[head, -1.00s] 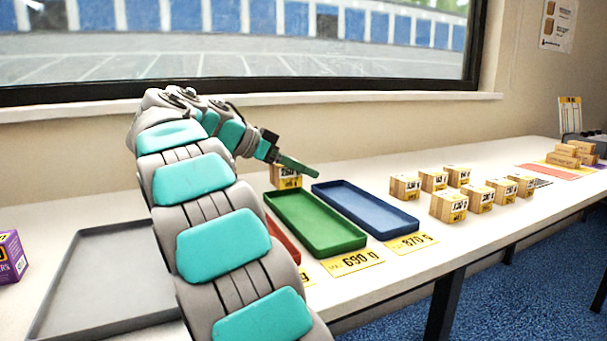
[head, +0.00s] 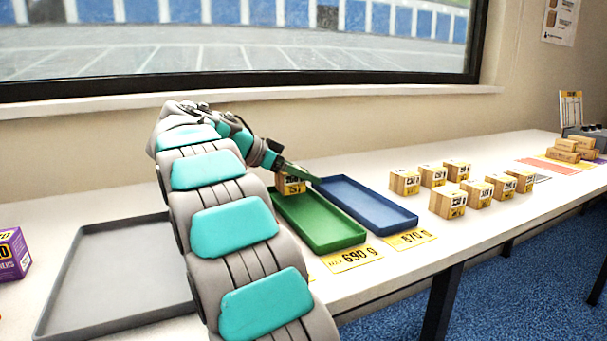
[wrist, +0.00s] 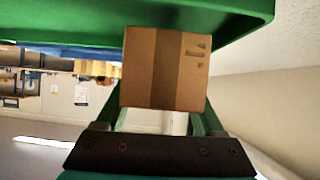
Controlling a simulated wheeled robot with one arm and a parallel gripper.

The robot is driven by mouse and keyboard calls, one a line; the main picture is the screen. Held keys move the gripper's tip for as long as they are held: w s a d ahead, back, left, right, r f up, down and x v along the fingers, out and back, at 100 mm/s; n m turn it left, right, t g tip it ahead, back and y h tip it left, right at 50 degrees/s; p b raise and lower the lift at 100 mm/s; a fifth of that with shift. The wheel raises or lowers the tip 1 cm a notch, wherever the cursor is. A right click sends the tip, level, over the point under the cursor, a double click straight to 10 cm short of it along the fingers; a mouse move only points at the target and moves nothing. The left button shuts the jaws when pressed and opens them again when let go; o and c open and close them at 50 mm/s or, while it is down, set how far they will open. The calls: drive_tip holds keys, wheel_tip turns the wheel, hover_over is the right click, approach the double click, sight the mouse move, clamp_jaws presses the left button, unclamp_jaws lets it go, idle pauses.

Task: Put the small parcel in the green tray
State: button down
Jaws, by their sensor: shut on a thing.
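The small parcel (head: 291,185) is a brown carton box with a yellow and white label. My gripper (head: 292,171) is shut on it, and the wrist view shows the parcel (wrist: 165,70) between the two fingers. In the head view the parcel is at the far end of the green tray (head: 322,226), overlapping its far left corner. I cannot tell whether it touches the tray. The green tray (wrist: 60,22) fills the top of the wrist view. In the head view it looks empty apart from the parcel's end.
A blue tray (head: 370,205) stands right beside the green one. A large grey tray (head: 105,275) lies at left, near a purple box (head: 12,254). Several similar parcels (head: 447,203) stand to the right. Yellow weight labels (head: 350,257) lie in front of the trays.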

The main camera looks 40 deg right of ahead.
drive_tip(key=shift+f+b, duration=0.55)
drive_tip(key=shift+b, duration=0.45)
unclamp_jaws()
drive_tip(key=shift+a+r+p, duration=0.1)
drive_tip(key=shift+r+p, duration=0.7)
drive_tip(key=shift+p, duration=0.35)
drive_tip(key=v, duration=0.7)
drive_tip(key=shift+a+f, duration=0.1)
drive_tip(key=shift+a, duration=0.05)
